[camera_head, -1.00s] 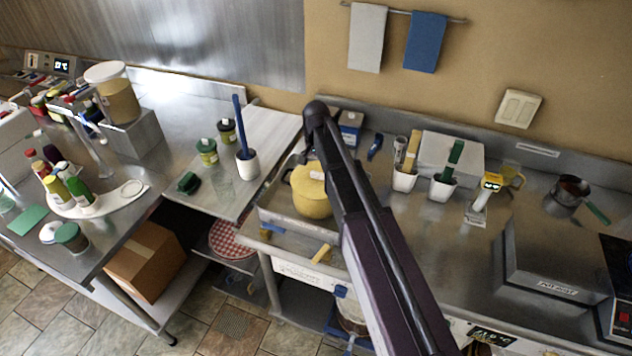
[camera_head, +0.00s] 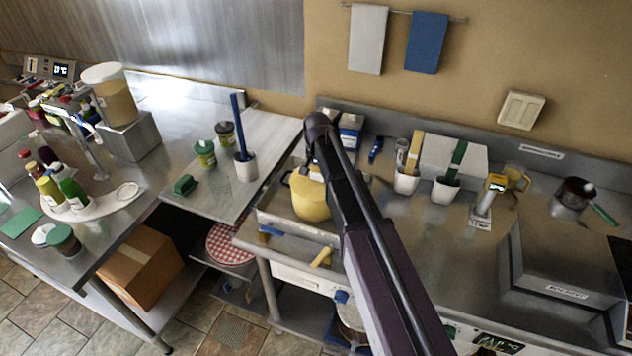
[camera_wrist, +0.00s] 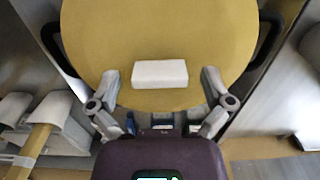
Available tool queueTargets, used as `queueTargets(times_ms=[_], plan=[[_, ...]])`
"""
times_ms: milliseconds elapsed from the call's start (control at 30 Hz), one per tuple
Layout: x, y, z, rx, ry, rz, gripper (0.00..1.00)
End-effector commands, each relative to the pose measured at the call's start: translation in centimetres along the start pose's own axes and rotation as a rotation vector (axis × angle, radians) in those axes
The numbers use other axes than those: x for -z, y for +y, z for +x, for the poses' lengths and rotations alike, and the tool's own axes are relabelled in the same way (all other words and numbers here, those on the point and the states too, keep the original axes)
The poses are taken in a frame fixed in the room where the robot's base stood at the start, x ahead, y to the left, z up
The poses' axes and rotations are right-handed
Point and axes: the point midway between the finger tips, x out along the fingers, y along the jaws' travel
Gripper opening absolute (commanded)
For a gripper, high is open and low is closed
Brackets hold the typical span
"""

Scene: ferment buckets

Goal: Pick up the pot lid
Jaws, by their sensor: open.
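The yellow pot (camera_head: 309,199) stands in a shallow metal tray or sink area near the middle of the head view, partly hidden behind my arm. In the wrist view its round yellow lid (camera_wrist: 160,35) fills the top centre, with a white block-shaped handle (camera_wrist: 160,74) on it. Black pot handles show at both sides. My gripper (camera_wrist: 159,88) is open, its two fingertips on either side of the white handle with a gap at each side. I cannot tell the height of the fingertips over the lid. In the head view my arm hides the gripper.
White cups with brushes (camera_head: 446,188) stand right of my arm. A white cup with a blue-handled tool (camera_head: 246,166) and small green-lidded jars (camera_head: 205,154) stand on the left. A saucepan (camera_head: 571,197) is far right. The counter front (camera_head: 420,260) is fairly clear.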

Motion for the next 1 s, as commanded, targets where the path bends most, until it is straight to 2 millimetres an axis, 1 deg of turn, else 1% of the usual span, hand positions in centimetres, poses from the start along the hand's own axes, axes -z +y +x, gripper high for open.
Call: queueTargets(times_ms=[200,233,267,300,367,400,467,500,833,1000], plan=[[-0.01,-0.01,0.0,0.0,0.0,0.0,1.0],[-0.01,-0.01,0.0,0.0,0.0,0.0,0.94],[-0.02,-0.02,0.0,0.0,0.0,0.0,0.85],[-0.02,-0.02,0.0,0.0,0.0,0.0,0.73],[-0.01,-0.02,0.0,0.0,0.0,0.0,0.55],[-0.01,-0.03,0.0,0.0,0.0,0.0,0.44],[-0.02,-0.03,0.0,0.0,0.0,0.0,0.26],[-0.02,-0.03,0.01,0.0,0.0,0.0,0.14],[-0.03,-0.05,-0.03,0.0,0.0,-0.001,0.13],[-0.03,-0.06,-0.37,0.0,0.0,-0.001,0.13]])
